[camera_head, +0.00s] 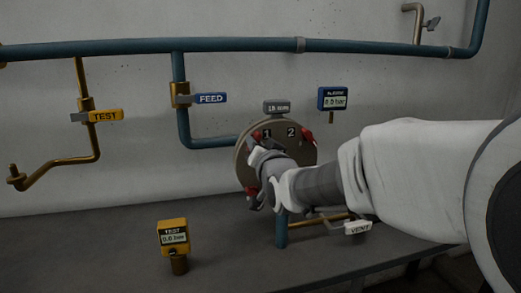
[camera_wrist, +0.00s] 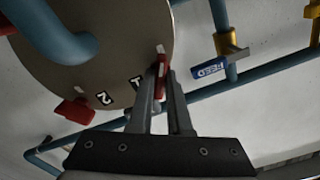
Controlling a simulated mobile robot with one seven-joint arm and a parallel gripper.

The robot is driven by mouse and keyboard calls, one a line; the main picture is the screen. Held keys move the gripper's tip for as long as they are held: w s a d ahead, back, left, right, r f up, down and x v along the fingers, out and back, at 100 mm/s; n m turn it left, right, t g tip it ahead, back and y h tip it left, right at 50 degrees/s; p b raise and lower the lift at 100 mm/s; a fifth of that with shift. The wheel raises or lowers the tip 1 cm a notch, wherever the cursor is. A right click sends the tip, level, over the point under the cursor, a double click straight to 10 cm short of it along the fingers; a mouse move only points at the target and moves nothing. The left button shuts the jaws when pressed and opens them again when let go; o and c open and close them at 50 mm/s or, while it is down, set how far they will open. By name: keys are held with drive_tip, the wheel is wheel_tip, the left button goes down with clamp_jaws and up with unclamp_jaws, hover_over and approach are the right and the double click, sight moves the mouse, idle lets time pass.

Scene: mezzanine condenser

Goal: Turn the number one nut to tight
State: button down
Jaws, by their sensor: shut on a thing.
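The number one nut (camera_wrist: 162,64) is red and sits at the rim of the round brown flange cover (camera_wrist: 100,35), beside the figure 1. My gripper (camera_wrist: 163,78) has its two fingers on either side of this nut and is shut on it. A short white mark shows on the cover just beyond the nut. In the head view the cover (camera_head: 292,155) faces me, and my gripper (camera_head: 262,150) reaches its left part. Little of the number one nut shows there. The number two nut (camera_head: 307,136), also red, is at the upper right; it shows in the wrist view too (camera_wrist: 73,110).
Another red nut (camera_head: 252,191) is at the cover's lower left. Around it are the FEED valve tag (camera_head: 210,98), TEST tag (camera_head: 105,115), VENT tag (camera_head: 358,228), a blue gauge (camera_head: 333,98) and a yellow gauge (camera_head: 173,237). Blue pipes run along the wall.

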drive_tip(key=shift+r, duration=0.1)
idle(0.3)
drive_tip(key=c, duration=0.9)
unclamp_jaws()
drive_tip(key=shift+o, duration=0.2)
drive_tip(key=v, duration=1.7)
drive_tip(key=shift+s, duration=0.2)
drive_tip(key=s+d+f+n+g+h, duration=0.3)
drive_tip(key=s+d+f+g+h, duration=0.2)
drive_tip(key=s+d+f+g, duration=0.75)
drive_tip(key=w+p+v, duration=0.2)
drive_tip(key=p+v, duration=0.7)
drive_tip(key=w+r+p+v, duration=0.1)
drive_tip(key=p+v, duration=0.7)
drive_tip(key=p, duration=0.2)
drive_tip(key=shift+w+a+r+t, duration=0.2)
drive_tip(key=shift+a+r+t, duration=0.15)
drive_tip(key=shift+a+r, duration=0.25)
